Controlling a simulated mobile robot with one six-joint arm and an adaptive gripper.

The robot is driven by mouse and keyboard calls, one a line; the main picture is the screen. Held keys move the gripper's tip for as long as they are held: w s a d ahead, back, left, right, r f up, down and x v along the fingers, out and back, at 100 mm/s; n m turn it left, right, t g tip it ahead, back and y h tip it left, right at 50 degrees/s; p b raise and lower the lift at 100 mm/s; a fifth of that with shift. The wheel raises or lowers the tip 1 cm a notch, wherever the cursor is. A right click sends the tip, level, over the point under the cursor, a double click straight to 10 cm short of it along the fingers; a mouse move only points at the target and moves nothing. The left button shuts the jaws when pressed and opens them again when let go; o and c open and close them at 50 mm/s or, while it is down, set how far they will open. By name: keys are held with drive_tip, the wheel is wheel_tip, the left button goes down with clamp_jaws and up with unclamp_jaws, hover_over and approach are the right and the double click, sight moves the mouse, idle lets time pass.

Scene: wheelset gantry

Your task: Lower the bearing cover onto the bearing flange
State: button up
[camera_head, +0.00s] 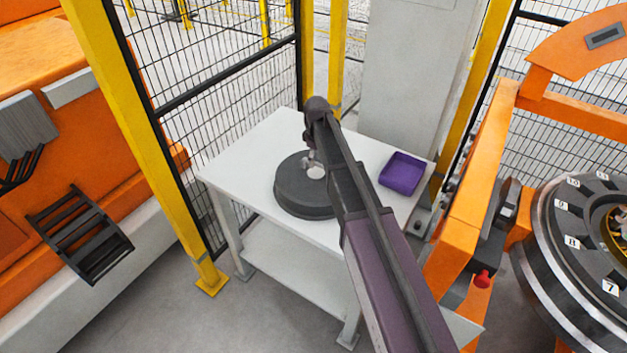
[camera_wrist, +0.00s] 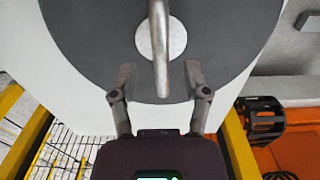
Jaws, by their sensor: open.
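The bearing cover (camera_head: 292,195) is a dark grey disc lying flat on the white table. In the wrist view the cover (camera_wrist: 85,40) fills the upper part, with a pale round centre and a metal bar handle (camera_wrist: 160,40) across it. My gripper (camera_wrist: 160,78) is open, one finger to each side of the handle's near end, with gaps on both sides. In the head view my gripper (camera_head: 314,158) is over the cover's middle, partly hidden by my arm. The likely bearing flange (camera_head: 590,235) is the dark ring with numbered white labels at the right edge, partly cut off.
The white table (camera_head: 255,140) has free room at its back left. A purple tray (camera_head: 402,173) sits on its right side. Yellow posts (camera_head: 150,150) and black mesh fencing surround it. An orange frame (camera_head: 480,180) with a red knob stands between table and flange.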

sight(316, 175)
drive_tip(key=shift+f+b, duration=0.8)
drive_tip(key=shift+f, duration=0.3)
drive_tip(key=shift+f, duration=0.2)
idle(0.4)
clamp_jaws()
idle(0.3)
